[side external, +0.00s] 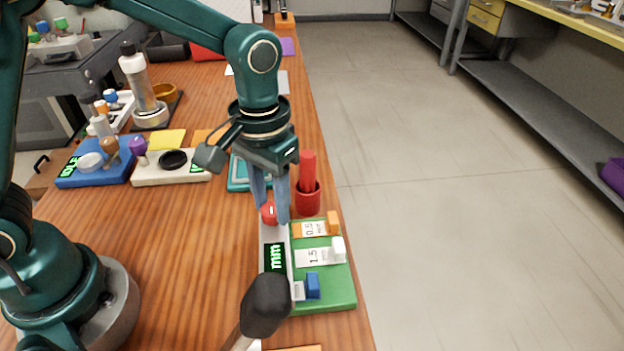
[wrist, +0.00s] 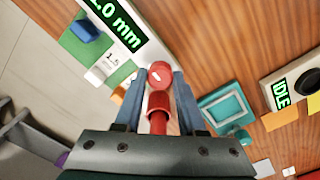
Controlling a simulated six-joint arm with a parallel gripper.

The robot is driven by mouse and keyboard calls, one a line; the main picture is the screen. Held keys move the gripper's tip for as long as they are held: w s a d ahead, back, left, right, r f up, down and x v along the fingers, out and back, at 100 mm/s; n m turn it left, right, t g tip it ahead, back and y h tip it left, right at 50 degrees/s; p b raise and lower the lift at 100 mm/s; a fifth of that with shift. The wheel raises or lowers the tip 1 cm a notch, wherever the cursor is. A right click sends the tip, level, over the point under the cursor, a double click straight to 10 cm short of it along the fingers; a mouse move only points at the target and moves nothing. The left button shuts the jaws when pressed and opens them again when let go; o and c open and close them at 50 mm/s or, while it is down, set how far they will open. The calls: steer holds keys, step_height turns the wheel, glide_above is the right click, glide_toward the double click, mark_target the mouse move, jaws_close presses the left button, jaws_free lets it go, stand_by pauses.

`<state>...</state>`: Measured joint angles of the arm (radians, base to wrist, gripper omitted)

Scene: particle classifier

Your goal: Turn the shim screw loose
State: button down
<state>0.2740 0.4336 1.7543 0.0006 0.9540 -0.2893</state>
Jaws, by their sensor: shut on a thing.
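The shim screw is a round red knob (side external: 268,213) at the far end of a pale bar (side external: 278,233) with a green "mm" display. In the wrist view the red knob (wrist: 160,74) sits between the two blue-grey fingers of my gripper (wrist: 160,80). In the side view my gripper (side external: 271,208) points down onto the knob and is shut on it. The fingers partly hide the knob there. The display (wrist: 118,22) reads about ".0 mm" in the wrist view, its first digit cut by the frame edge.
A green board (side external: 340,298) with orange, white and blue tabs lies right of the bar. A red cup (side external: 308,200) holding a red rod stands close to my fingers. A teal tray (side external: 238,186) is behind. A black-headed tool (side external: 265,305) is in front.

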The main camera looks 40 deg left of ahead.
mark_target(271, 207)
steer(key=shift+r, duration=0.1)
steer(key=shift+c, duration=2.4)
jaws_free()
steer(key=shift+r, duration=2.55)
